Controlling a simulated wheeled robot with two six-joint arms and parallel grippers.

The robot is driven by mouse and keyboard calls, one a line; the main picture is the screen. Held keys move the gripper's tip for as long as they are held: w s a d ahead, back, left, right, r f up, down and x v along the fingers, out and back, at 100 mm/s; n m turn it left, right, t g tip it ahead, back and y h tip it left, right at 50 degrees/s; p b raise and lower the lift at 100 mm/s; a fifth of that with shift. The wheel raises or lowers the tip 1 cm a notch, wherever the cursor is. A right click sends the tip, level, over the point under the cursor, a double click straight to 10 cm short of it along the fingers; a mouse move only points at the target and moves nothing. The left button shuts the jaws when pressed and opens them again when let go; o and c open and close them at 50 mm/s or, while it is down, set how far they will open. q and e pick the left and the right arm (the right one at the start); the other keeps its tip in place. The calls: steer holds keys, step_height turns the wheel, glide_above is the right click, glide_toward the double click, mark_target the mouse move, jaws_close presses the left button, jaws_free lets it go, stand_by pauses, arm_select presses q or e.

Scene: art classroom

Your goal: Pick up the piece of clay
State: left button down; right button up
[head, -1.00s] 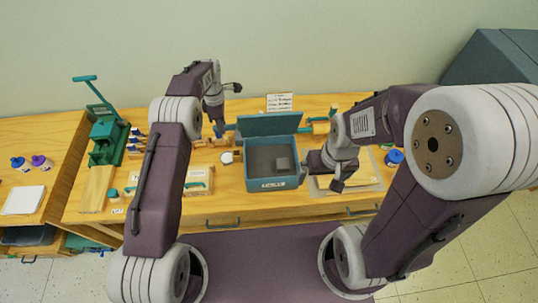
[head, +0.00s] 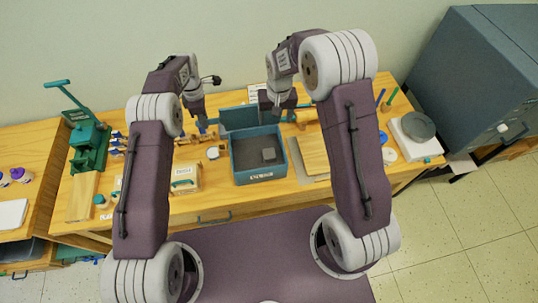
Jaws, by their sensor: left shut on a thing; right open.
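A small grey block (head: 268,155), which looks like the piece of clay, lies inside an open teal box (head: 259,178) on the table, toward its right side. The lid (head: 238,119) stands raised at the back. My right gripper (head: 277,107) is open above the back right corner of the box, apart from the block. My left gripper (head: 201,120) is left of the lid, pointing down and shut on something. A bit of blue shows at its tips, but I cannot make out what it is.
A wooden board (head: 314,153) lies right of the box. A grey round lump (head: 418,126) sits on a white slab at the far right. A green press (head: 88,150) stands at the left. A small labelled box (head: 185,178) is left of the teal box.

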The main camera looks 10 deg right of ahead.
steer(key=g, duration=0.1)
glide_above(269, 155)
step_height(269, 155, down, 8)
steer(key=shift+n, duration=0.4)
steer(key=f, duration=0.6)
steer(key=shift+s+f, duration=0.15)
steer(key=shift+s, duration=0.15)
steer(key=f, duration=0.5)
steer(key=shift+w+f, duration=0.15)
steer(key=shift+w, duration=0.15)
jaws_close()
